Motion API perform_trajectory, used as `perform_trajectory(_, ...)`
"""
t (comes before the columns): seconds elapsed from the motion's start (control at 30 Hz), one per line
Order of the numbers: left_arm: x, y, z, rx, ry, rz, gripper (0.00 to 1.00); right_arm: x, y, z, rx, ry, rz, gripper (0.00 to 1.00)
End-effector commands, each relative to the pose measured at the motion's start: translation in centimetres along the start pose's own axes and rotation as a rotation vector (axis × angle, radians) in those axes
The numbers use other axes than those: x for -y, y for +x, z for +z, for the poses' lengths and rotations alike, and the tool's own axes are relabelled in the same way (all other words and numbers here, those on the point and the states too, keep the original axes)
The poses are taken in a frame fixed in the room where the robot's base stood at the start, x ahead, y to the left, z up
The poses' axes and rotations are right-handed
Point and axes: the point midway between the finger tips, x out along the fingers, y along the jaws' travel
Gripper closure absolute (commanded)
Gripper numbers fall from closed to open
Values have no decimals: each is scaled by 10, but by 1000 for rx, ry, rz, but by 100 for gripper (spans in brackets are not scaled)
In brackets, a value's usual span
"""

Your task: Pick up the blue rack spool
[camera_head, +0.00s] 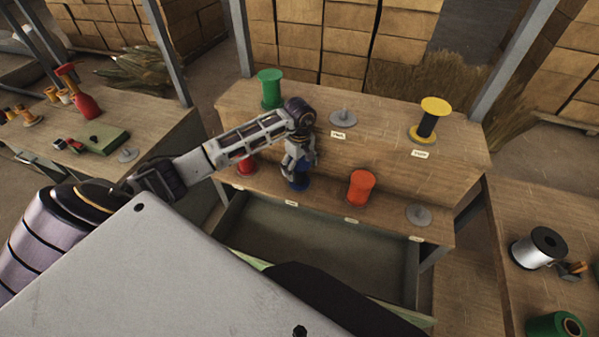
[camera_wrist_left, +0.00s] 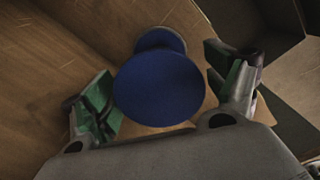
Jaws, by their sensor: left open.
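The blue rack spool (camera_head: 299,182) stands on the lower shelf of the wooden rack (camera_head: 327,200), partly hidden behind my left gripper (camera_head: 299,160). In the left wrist view the spool (camera_wrist_left: 160,88) shows its round blue top, with its lower flange behind it. My left gripper (camera_wrist_left: 165,100) is open, with one green-padded finger on each side of the spool. The fingers look apart from it. My right gripper is not in view.
An orange spool (camera_head: 361,187) stands right of the blue one and a red spool (camera_head: 246,166) left, close to my left arm. Green (camera_head: 270,88) and yellow (camera_head: 430,119) spools stand on the upper shelf. Empty grey holders (camera_head: 344,116) show. A dark bin (camera_head: 310,245) lies below.

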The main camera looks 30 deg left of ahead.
Motion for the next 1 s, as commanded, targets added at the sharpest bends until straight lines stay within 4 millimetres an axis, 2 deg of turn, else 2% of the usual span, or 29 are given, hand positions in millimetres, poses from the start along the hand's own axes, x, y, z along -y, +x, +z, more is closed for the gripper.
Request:
perform_trajectory(0.3, -2, 26, 0, 0, 0, 0, 13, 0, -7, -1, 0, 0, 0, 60)
perform_trajectory(0.8, -2, 29, 0, 0, 0, 0, 13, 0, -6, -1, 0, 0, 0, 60)
perform_trajectory(1.0, -2, 28, 0, 0, 0, 0, 38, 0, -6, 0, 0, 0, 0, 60)
